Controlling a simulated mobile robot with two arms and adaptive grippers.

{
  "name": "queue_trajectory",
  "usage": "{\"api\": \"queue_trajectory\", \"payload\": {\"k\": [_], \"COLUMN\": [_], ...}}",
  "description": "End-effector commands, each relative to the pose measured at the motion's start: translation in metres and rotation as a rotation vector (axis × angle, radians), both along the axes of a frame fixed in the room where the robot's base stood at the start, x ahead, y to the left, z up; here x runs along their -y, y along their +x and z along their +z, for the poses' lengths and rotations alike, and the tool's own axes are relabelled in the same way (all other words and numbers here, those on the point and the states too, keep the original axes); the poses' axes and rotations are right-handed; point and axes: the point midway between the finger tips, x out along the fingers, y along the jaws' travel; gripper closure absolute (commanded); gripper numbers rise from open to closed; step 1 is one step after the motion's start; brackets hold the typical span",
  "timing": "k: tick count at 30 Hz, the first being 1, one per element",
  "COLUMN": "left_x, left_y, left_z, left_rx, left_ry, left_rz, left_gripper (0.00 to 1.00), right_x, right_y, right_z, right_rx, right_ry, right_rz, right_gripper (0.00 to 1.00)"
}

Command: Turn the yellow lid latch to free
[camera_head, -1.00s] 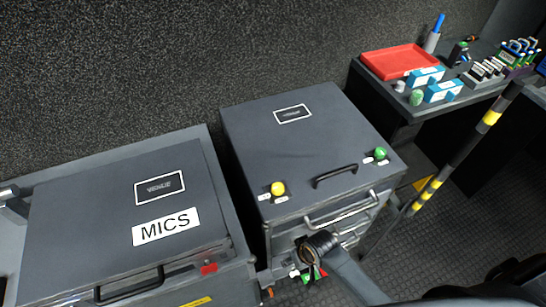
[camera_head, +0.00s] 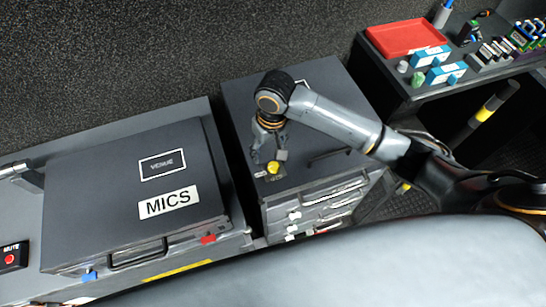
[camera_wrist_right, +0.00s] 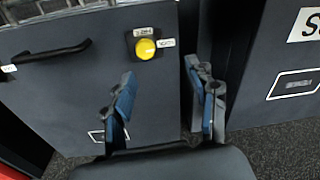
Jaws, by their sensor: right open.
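The yellow lid latch (camera_head: 273,167) is a round knob at the front left corner of the dark grey case lid (camera_head: 240,100). The right wrist view shows the knob (camera_wrist_right: 145,49) on a dark square plate, with small white labels above and to its right. Their wording is too small to read surely. My right gripper (camera_head: 266,155) is over that corner, close to the knob. In the wrist view its two blue-padded fingers (camera_wrist_right: 160,82) are apart with nothing between them; the knob is beyond the fingertips. My left gripper is out of view.
The black lid handle (camera_wrist_right: 50,52) is beside the knob. The MICS case (camera_head: 80,190) stands to the left, across a narrow gap. Drawers with handles are below the lid. A side table with a red tray (camera_head: 405,38) and small items is at the right. A wall rises behind.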

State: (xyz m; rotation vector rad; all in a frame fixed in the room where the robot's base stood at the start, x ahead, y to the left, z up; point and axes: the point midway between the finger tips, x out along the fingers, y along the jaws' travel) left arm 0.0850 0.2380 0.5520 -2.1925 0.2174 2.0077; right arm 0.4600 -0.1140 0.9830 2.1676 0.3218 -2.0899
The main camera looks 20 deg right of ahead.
Motion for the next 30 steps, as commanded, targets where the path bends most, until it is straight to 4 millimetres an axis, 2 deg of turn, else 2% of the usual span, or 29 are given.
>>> {"api": "queue_trajectory", "payload": {"k": [1,5,10,14,24,30], "left_x": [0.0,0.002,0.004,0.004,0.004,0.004], "left_y": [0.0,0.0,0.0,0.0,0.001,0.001], "left_z": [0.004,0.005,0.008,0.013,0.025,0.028], "left_rx": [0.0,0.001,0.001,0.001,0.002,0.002], "left_ry": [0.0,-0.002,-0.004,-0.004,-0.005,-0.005], "left_rz": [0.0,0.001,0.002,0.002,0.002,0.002], "left_gripper": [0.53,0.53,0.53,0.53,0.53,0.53], "right_x": [0.008,0.018,0.02,0.02,0.019,0.019], "right_y": [0.006,0.01,0.01,0.009,0.01,0.01], "right_z": [0.011,0.022,0.013,-0.007,-0.079,-0.106], "right_rx": [-0.006,-0.028,-0.036,-0.036,-0.034,-0.033], "right_ry": [-0.029,-0.068,-0.075,-0.075,-0.074,-0.073], "right_rz": [-0.012,-0.035,-0.043,-0.042,-0.041,-0.041], "right_gripper": [0.42,0.42,0.42,0.42,0.42,0.42]}}
